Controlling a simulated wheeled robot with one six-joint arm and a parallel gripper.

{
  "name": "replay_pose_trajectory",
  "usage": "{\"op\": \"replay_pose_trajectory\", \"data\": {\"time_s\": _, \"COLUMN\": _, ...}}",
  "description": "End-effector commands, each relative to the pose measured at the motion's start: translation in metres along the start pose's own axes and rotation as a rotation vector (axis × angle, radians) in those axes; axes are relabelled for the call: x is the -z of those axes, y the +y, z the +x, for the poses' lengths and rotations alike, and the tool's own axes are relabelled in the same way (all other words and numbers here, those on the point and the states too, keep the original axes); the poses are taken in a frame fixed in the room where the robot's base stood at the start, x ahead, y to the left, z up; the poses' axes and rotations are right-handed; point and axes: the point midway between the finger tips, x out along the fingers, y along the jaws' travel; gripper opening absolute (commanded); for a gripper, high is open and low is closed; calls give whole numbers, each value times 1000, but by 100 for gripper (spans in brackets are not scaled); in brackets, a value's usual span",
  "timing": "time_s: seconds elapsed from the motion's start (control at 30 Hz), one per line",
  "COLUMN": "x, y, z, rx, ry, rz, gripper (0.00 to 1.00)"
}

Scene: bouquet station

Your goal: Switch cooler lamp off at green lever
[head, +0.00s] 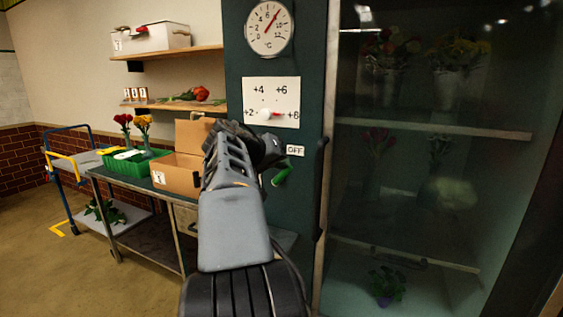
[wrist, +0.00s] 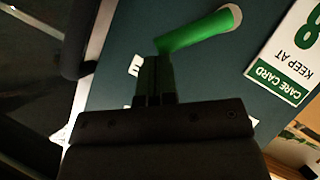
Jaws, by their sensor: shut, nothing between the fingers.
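The green lever (head: 281,176) sits on the dark green panel beside the cooler door, under a white OFF label (head: 295,150). In the head view my gripper (head: 270,150) is close to the lever and hides part of the panel around it. In the wrist view the lever (wrist: 200,31) runs from a pale round pivot to its free end. My shut, empty fingers (wrist: 154,78) are right at that free end; I cannot tell whether they touch it. A white label (wrist: 134,66) is partly hidden behind the fingers. The cooler (head: 430,190) interior looks dim behind its glass.
The cooler's vertical door handle (head: 321,185) is just right of the lever. A dial (head: 269,27) and a setting card (head: 271,102) are above. A metal table (head: 120,205) with a cardboard box (head: 176,174) and green crate (head: 133,168) stands left. Floor is open at lower left.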

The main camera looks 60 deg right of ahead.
Motion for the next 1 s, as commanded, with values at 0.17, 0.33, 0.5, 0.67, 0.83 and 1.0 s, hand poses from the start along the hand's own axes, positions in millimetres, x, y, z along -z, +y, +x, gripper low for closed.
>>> {"op": "replay_pose_trajectory", "data": {"time_s": 0.17, "x": 3, "y": 1, "z": -2, "rx": 0, "ry": 0, "rz": 0, "gripper": 0}}
{"op": "replay_pose_trajectory", "data": {"time_s": 0.33, "x": 18, "y": 6, "z": -17, "rx": -1, "ry": 0, "rz": 0, "gripper": 0}}
{"op": "replay_pose_trajectory", "data": {"time_s": 0.5, "x": 26, "y": 4, "z": -43, "rx": 0, "ry": 1, "rz": 2, "gripper": 0}}
{"op": "replay_pose_trajectory", "data": {"time_s": 0.67, "x": 26, "y": 2, "z": -76, "rx": 4, "ry": 5, "rz": -1, "gripper": 0}}
{"op": "replay_pose_trajectory", "data": {"time_s": 0.83, "x": 25, "y": 1, "z": -104, "rx": 4, "ry": 4, "rz": -2, "gripper": 0}}
{"op": "replay_pose_trajectory", "data": {"time_s": 1.0, "x": 25, "y": 1, "z": -120, "rx": 3, "ry": 3, "rz": -1, "gripper": 0}}
